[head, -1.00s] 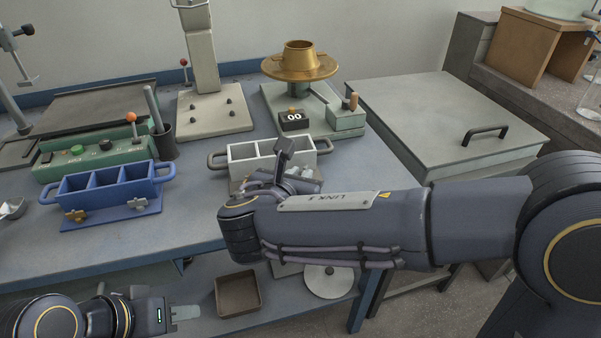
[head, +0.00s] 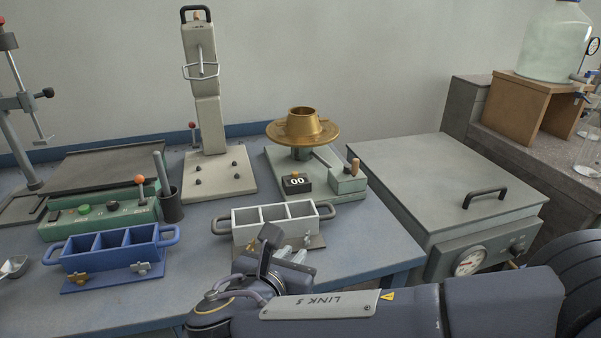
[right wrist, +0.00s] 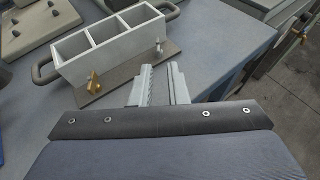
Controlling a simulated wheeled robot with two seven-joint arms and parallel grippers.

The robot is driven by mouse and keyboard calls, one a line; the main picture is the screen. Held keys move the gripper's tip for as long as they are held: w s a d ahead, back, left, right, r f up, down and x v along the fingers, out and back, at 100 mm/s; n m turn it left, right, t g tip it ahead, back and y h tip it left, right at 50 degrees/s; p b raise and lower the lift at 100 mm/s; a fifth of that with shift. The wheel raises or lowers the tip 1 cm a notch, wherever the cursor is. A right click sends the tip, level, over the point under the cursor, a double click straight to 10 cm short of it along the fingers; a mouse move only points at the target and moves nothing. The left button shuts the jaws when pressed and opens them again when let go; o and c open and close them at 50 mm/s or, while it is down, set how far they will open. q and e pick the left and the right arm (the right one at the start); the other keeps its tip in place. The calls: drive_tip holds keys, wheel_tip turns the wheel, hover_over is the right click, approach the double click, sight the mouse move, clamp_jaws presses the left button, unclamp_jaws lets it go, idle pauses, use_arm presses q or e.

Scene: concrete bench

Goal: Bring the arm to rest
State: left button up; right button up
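My right gripper (head: 291,253) is in front of the white three-compartment mould (head: 240,221), over the bench's front part. In the right wrist view its two pale fingers (right wrist: 162,84) stand a little apart, with bare bench top showing between them. Nothing is held. The fingertips point toward the mould's clamp side; I cannot tell whether they touch its base plate. My right arm stretches across the lower right of the head view. My left gripper is not in the current frames.
A blue three-compartment mould (head: 110,262) stands at the left on the bench (head: 190,290). Behind are a green control box (head: 100,217), a brass flow table (head: 303,130) and a tall grey press (head: 205,110). A lidded grey chest (head: 440,180) stands at the right.

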drive_tip(key=d+f+m+g, duration=0.1)
drive_tip(key=d+m, duration=0.1)
drive_tip(key=d, duration=0.2)
drive_tip(key=d+f+m+g, duration=0.1)
drive_tip(key=d+m, duration=0.1)
drive_tip(key=d, duration=0.1)
drive_tip(key=d+m+g+h, duration=0.1)
drive_tip(key=d+m, duration=0.1)
drive_tip(key=d, duration=0.2)
drive_tip(key=shift+s+d+f+g, duration=0.25)
drive_tip(key=shift+d+f+g, duration=0.1)
drive_tip(key=shift+f+g, duration=0.05)
drive_tip(key=s+d+f+m+g+y, duration=0.1)
drive_tip(key=s+d+f+m+g, duration=0.35)
drive_tip(key=d+m, duration=0.45)
drive_tip(key=s+d+f+m+t+y, duration=0.15)
drive_tip(key=s+m+y, duration=0.35)
drive_tip(key=m, duration=0.5)
drive_tip(key=s+d+f+m+y, duration=0.2)
drive_tip(key=s+m+y, duration=0.1)
drive_tip(key=s+m, duration=0.5)
wheel_tip(320, 180, up, 23)
drive_tip(key=w+m+p, duration=0.1)
drive_tip(key=p, duration=2.1)
drive_tip(key=shift+w+a+p, duration=0.25)
drive_tip(key=shift+a+p, duration=0.05)
